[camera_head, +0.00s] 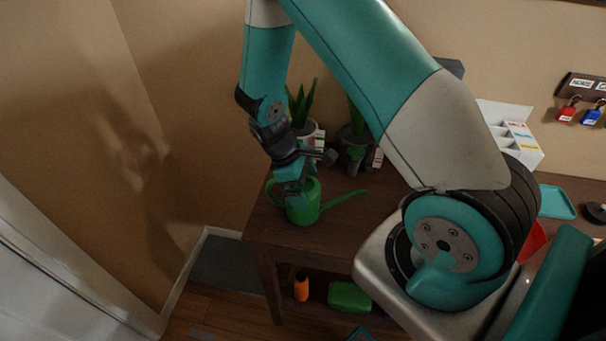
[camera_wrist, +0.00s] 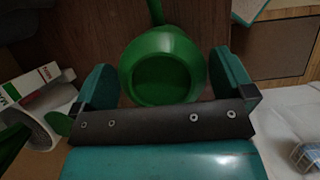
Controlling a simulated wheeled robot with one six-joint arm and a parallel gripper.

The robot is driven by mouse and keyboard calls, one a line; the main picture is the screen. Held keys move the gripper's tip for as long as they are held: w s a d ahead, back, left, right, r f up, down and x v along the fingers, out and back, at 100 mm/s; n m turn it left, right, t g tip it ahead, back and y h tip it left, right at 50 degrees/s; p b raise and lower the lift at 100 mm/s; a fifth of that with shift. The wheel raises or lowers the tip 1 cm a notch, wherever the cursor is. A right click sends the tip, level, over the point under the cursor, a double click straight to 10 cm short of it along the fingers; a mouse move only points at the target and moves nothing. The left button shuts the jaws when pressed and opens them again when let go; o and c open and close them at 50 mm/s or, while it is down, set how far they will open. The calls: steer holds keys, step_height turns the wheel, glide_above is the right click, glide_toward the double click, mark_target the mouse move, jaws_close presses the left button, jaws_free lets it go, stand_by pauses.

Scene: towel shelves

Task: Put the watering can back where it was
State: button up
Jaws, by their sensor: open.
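The green watering can (camera_head: 303,208) stands upright near the left end of the dark wooden table (camera_head: 262,222), its spout pointing right. In the wrist view the can (camera_wrist: 162,70) shows from above, with its round dark opening and spout. My gripper (camera_head: 293,190) is above the can, pointing down at it. In the wrist view my gripper's two teal fingers (camera_wrist: 163,88) are apart, one on each side of the can. I cannot tell whether either finger touches it. Part of the can's upper side is hidden behind the fingers in the head view.
Potted plants stand just behind the can, one in a white pot (camera_head: 311,138) and one in a dark pot (camera_head: 354,150). An orange bottle (camera_head: 301,287) and a green item (camera_head: 350,297) sit on the lower shelf. A white organizer (camera_head: 519,138) stands farther right.

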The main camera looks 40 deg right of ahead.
steer(key=w+a+r+t+y+b, duration=0.1)
steer(key=a+r, duration=0.2)
steer(key=r, duration=0.4)
steer(key=w+a+r+b, duration=0.1)
steer(key=a+r, duration=0.2)
steer(key=r, duration=0.5)
steer(key=s+a+r+t+y, duration=0.1)
steer(key=s+a+r+y, duration=0.2)
steer(key=s+a+r, duration=0.2)
steer(key=s+a+r+t+y, duration=0.1)
steer(key=s+a+r+y, duration=0.2)
steer(key=s+a+r, duration=0.3)
steer(key=s+a, duration=0.3)
steer(key=s, duration=0.4)
steer(key=shift+a+t, duration=0.3)
steer(key=shift+a, duration=0.1)
steer(key=shift+m, duration=0.3)
